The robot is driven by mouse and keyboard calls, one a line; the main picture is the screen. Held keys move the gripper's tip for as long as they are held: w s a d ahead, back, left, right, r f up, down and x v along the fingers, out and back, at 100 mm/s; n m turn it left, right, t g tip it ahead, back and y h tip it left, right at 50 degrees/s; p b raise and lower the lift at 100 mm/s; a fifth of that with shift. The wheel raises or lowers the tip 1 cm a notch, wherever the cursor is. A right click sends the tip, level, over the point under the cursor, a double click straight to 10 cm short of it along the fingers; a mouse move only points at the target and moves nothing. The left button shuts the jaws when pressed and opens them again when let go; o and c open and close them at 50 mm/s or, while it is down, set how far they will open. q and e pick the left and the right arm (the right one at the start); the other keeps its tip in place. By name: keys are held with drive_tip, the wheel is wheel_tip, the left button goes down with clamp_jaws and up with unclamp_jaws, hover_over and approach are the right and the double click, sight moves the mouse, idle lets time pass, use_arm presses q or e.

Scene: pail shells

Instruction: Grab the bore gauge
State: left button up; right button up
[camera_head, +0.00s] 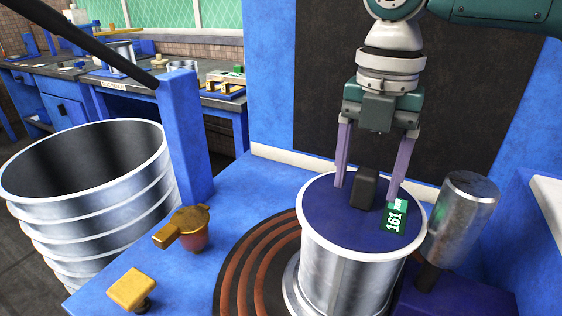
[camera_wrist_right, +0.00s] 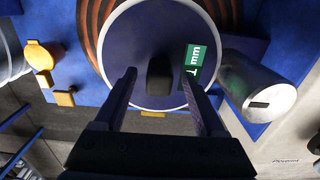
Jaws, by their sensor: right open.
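A small dark upright block (camera_head: 365,188) stands on the blue-purple top of a silver pail shell (camera_head: 345,262); it is the likeliest bore gauge, though its details are too dark to confirm. My right gripper (camera_head: 367,193) points down over the pail, open, with one finger on each side of the block and visible gaps to it. In the right wrist view, the block (camera_wrist_right: 160,76) shows between the spread fingers (camera_wrist_right: 158,84). My left gripper is out of view.
A metal cylinder (camera_head: 464,215) leans up close right of the pail. A gold-handled knob (camera_head: 188,230) and a yellow knob (camera_head: 133,290) are on the blue bench left. A large ribbed shell (camera_head: 90,205) and blue post (camera_head: 184,135) stand beyond. Bare bench (camera_head: 245,190) lies between.

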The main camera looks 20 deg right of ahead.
drive_tip(key=shift+f, duration=0.2)
clamp_jaws()
idle(0.5)
